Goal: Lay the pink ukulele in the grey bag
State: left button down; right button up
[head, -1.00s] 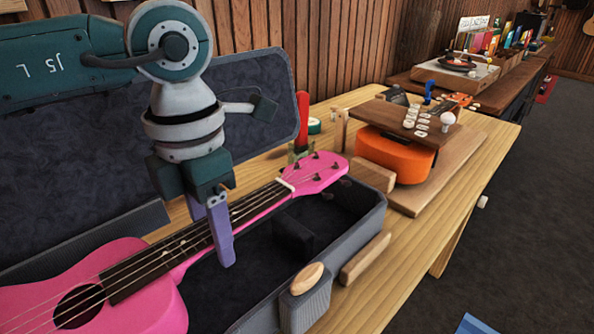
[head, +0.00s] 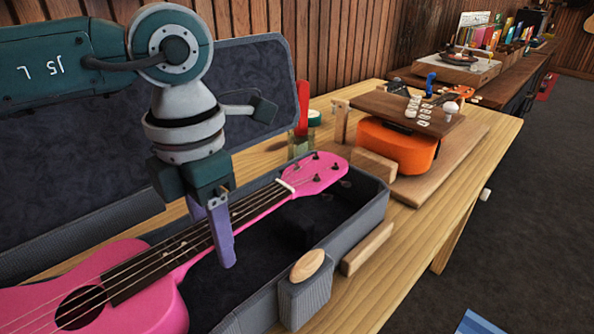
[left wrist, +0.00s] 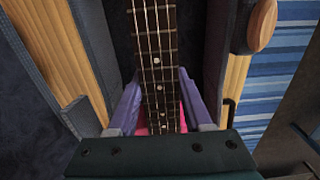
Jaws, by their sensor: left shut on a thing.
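The pink ukulele (head: 135,310) hangs over the grey bag (head: 365,220), its body at the lower left and its headstock toward the bag's far right end. My left gripper (head: 220,235) is shut on the ukulele's neck, one purple finger on each side. The neck (left wrist: 156,60) also shows between the fingers in the left wrist view. The bag is open, with its dark lid (head: 75,130) raised behind. Its dark inside shows below the neck. I cannot tell whether the ukulele touches the bag. My right gripper is out of view.
An orange ukulele (head: 395,148) sits on a wooden stand right of the bag. A red tool (head: 302,105) stands upright in a holder behind the headstock. Wooden blocks (head: 368,250) lie beside the bag.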

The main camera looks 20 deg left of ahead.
pick_arm(q)
jog(key=shift+f+b, duration=1.4)
jog(key=shift+f, duration=0.4)
jog(key=shift+c, duration=1.2)
grip_release()
jog(key=shift+r, duration=0.1)
jog(key=shift+r+p, duration=0.95)
jog(key=shift+r, duration=0.05)
